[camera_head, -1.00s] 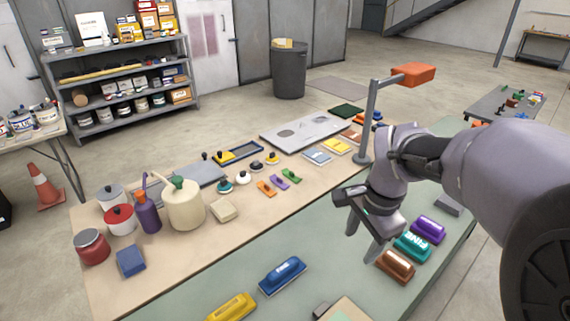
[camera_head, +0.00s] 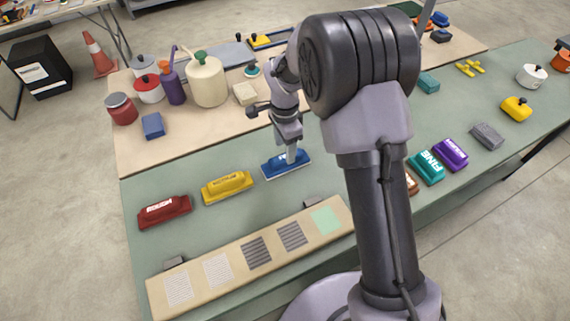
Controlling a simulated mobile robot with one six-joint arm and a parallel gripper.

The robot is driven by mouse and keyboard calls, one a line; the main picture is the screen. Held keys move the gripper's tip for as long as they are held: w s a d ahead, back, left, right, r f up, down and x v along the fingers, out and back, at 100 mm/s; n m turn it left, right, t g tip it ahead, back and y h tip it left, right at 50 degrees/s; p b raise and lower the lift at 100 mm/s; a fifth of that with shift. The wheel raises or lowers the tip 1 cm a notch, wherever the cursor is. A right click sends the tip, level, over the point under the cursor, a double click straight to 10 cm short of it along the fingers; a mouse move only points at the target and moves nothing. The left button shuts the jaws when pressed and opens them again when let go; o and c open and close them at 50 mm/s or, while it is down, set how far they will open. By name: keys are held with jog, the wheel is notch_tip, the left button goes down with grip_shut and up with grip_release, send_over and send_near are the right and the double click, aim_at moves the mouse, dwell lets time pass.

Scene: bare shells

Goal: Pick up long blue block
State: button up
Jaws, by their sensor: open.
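The long blue block (camera_head: 273,169) lies on the green table top, with pale lettering partly hidden by my gripper. My gripper (camera_head: 291,157) points down at it from above, with its fingers over the middle of the block. The jaws are open. I cannot tell whether the fingers touch the block or straddle it.
A yellow block (camera_head: 227,187) and a red block (camera_head: 165,211) lie to the left. A beige board with sanding patches (camera_head: 205,268) lies in front. Teal (camera_head: 427,167) and purple (camera_head: 451,154) blocks lie to the right. A small blue block (camera_head: 153,126) and containers stand behind.

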jog(key=f, duration=0.1)
jog(key=f+b, duration=0.1)
jog(key=f, duration=0.1)
jog(key=f+b, duration=0.1)
jog(key=f, duration=0.1)
jog(key=shift+w+d+f, duration=0.2)
jog(key=shift+w, duration=0.15)
jog(key=shift+r, duration=0.15)
grip_shut()
notch_tip(320, 180, up, 10)
jog(key=p, duration=0.3)
